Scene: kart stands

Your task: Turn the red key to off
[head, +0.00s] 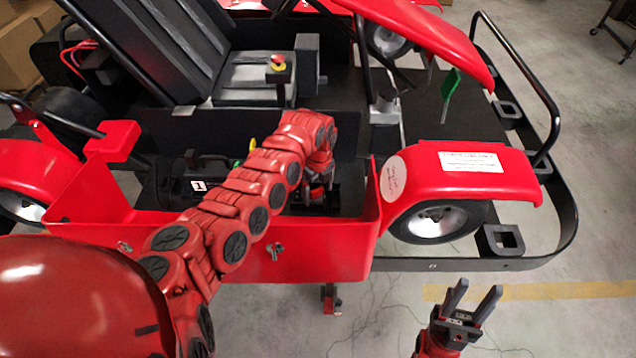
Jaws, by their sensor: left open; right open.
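A red knob on a yellow collar (278,62) stands on a dark post beside the kart's seat. I cannot tell whether it is the red key or how it is turned. No other clear red key shows. My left arm reaches over the kart's red side panel (325,250), and its wrist bends down into the engine bay. My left gripper (318,196) is small and partly hidden there among dark and red parts, apart from the knob. What is just below it cannot be made out. My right gripper (474,298) is open and empty over the floor, in front of the kart's side.
The red fender (460,172) and wheel (437,221) are at right, inside a black bumper tube (566,190). A green flag-like piece (449,92) stands behind the fender. The floor at lower right is clear.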

